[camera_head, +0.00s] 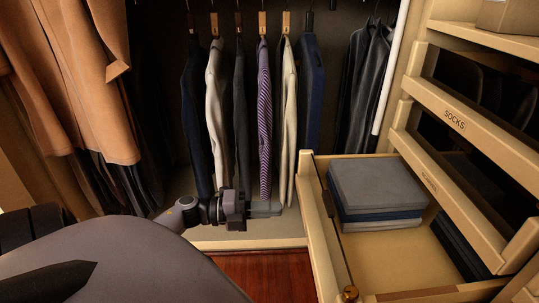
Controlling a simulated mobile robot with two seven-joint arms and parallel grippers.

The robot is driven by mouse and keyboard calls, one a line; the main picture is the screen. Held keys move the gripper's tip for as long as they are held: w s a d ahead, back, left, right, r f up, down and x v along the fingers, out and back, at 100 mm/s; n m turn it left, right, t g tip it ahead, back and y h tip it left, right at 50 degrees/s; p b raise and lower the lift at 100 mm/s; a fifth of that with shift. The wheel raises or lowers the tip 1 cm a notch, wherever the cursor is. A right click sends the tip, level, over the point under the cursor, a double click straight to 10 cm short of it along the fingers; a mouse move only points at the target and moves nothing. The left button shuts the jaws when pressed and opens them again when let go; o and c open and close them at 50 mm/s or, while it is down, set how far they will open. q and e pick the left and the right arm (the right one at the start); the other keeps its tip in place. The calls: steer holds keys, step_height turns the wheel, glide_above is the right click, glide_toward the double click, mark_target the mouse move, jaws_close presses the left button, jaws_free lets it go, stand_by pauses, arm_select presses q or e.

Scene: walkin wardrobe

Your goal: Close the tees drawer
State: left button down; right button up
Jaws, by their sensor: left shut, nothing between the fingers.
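An open wooden drawer (315,215) juts out from the cabinet at the right. A stack of folded grey and blue garments (378,185) lies in it. No label reading "tees" shows on the part of the drawer in view. My right gripper is not in view.
Above the open drawer are wooden drawer fronts, one labelled SOCKS (455,119); a lower label is too blurred to read. Shirts and a striped purple garment (265,120) hang behind my gripper. Tan coats (75,90) hang at the left. Red-brown floor (270,275) shows below.

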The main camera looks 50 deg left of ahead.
arm_select(q)
steer(key=b+x, duration=0.2)
steer(key=x, duration=0.8)
steer(key=shift+w, duration=0.1)
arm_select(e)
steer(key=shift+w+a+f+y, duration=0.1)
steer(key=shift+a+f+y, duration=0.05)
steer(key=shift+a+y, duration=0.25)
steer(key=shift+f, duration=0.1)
